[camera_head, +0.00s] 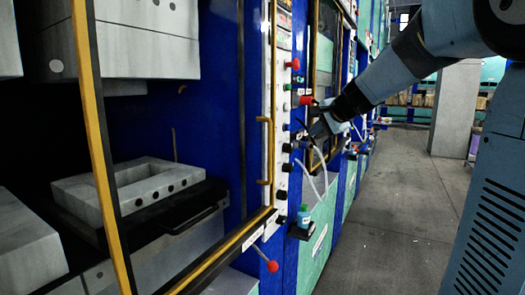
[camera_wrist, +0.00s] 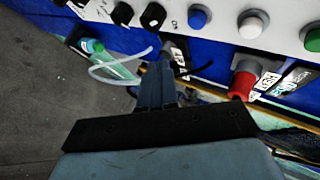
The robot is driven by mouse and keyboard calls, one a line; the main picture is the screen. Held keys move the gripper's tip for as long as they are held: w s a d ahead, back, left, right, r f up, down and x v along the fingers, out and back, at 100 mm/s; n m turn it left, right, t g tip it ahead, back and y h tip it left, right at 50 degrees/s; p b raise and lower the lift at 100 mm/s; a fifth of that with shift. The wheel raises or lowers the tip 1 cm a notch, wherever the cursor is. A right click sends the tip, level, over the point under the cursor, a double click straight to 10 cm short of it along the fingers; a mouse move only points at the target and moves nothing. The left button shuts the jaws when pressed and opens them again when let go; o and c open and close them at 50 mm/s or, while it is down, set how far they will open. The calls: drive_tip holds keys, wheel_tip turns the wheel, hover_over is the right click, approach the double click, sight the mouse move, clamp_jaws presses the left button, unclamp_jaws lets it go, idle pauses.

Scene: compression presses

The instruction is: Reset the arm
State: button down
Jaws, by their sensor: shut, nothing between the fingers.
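My gripper (camera_head: 313,131) is at the end of my blue-grey arm (camera_head: 402,68), which reaches in from the upper right of the head view. It is in front of the press's control panel (camera_head: 282,140), near its row of buttons and knobs. In the wrist view my gripper (camera_wrist: 157,68) shows its two dark fingers together, with nothing between them. A red knob (camera_wrist: 240,86) is to the right of the fingers there. Whether the fingers touch the panel cannot be told.
The panel also carries a blue button (camera_wrist: 198,17) and a white button (camera_wrist: 253,22). A green bottle (camera_head: 304,216) with a pale hose stands low beside the panel. An open press with a grey mould block (camera_head: 125,195) is at left. The floor aisle (camera_head: 400,200) is clear.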

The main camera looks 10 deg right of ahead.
drive_tip(key=s+f+n+g+h, duration=0.1)
drive_tip(key=s+f+n, duration=0.3)
drive_tip(key=s, duration=0.7)
drive_tip(key=s+a+f+n+g+h, duration=0.1)
drive_tip(key=s+f+n, duration=0.3)
drive_tip(key=s, duration=0.7)
drive_tip(key=s+a+f+n+g+h, duration=0.1)
drive_tip(key=s+f+n, duration=0.3)
drive_tip(key=s, duration=0.7)
drive_tip(key=shift+s+f+g+h, duration=0.3)
drive_tip(key=shift+s+g+h, duration=0.15)
drive_tip(key=shift+g, duration=0.45)
drive_tip(key=shift+w, duration=0.1)
